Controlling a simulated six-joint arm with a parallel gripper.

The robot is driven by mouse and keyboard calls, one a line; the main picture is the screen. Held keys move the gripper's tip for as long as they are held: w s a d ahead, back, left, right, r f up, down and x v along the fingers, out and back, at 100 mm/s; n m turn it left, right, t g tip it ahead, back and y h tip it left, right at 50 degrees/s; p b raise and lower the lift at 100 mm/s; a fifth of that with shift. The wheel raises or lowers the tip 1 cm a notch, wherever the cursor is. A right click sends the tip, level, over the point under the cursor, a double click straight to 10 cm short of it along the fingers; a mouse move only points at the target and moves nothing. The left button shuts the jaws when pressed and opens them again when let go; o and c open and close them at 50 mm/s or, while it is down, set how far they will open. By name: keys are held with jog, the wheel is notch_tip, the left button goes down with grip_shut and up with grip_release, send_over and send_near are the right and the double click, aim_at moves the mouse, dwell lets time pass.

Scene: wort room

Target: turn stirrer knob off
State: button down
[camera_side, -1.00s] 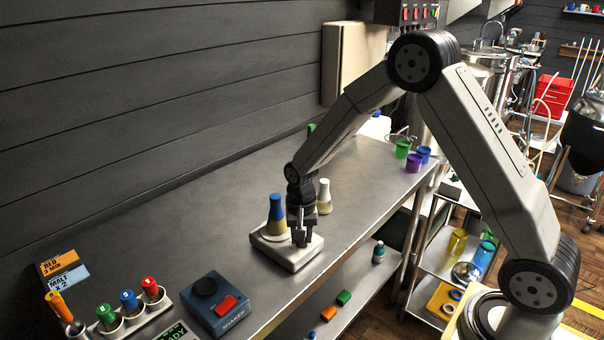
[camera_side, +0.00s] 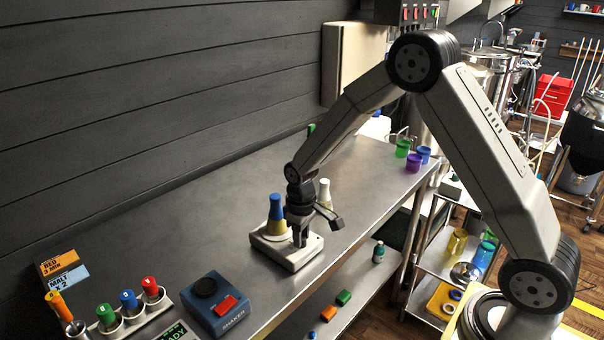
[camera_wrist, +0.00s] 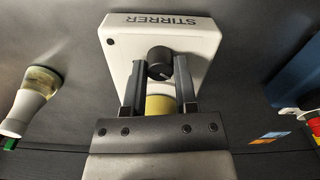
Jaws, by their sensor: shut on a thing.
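The white stirrer (camera_side: 276,253) stands on the steel bench in the side view, and its name shows along its edge in the wrist view (camera_wrist: 118,45). Its black knob (camera_wrist: 159,62) sits between the fingertips of my gripper (camera_wrist: 159,68) in the wrist view. My gripper also shows over the stirrer's front in the side view (camera_side: 299,240), pointing down and shut on the knob. A flask with a blue top and yellow contents (camera_side: 276,212) stands on the stirrer beside my gripper. In the wrist view its yellow part (camera_wrist: 160,103) shows between the fingers.
A flask with a white top (camera_side: 324,194) stands behind my gripper. A blue shaker (camera_side: 215,303) and a rack of coloured tubes (camera_side: 128,312) are at the near left. Green and purple cups (camera_side: 413,162) stand at the far end. The middle of the bench is mostly clear.

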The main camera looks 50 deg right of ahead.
jog(key=shift+n, duration=1.2)
jog(key=shift+c, duration=1.9)
grip_release()
jog(key=shift+r, duration=3.9)
jog(key=s+a+m+t, duration=0.2)
jog(key=s+m, duration=0.2)
jog(key=s, duration=1.2)
jog(key=shift+s+a+t, duration=0.15)
jog(key=shift+t, duration=0.15)
